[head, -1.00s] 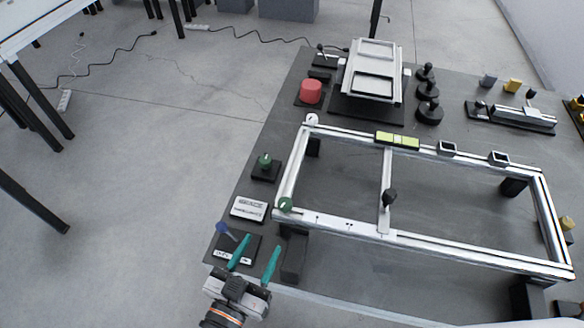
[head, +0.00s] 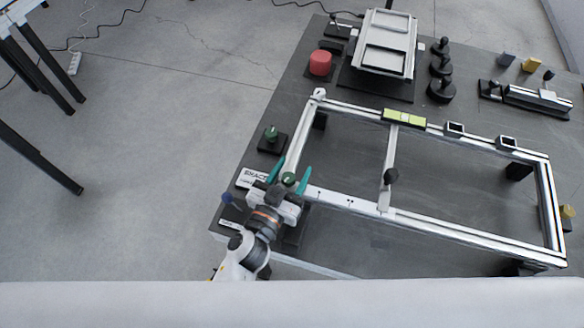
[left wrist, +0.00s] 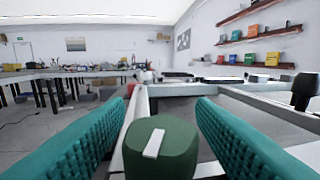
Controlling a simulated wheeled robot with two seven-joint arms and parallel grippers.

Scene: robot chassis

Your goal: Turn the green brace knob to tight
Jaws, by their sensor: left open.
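The green brace knob (head: 289,179) sits on the near left corner of the silver frame (head: 430,228). It also shows close up in the left wrist view (left wrist: 163,158), with a white pointer mark on its top that leans slightly right of straight ahead. My left gripper (head: 295,165) is open, its teal fingers on either side of the knob. In the left wrist view a gap shows on both sides, and I cannot tell any contact. The brace label plate (head: 250,177) is partly hidden by my gripper. My right gripper is not in view.
A second green knob (head: 271,133) stands on a black base left of the frame. A blue knob (head: 227,197) is by the near left table corner. A red button (head: 320,63), a silver tray fixture (head: 385,43) and several black knobs (head: 440,88) stand farther back.

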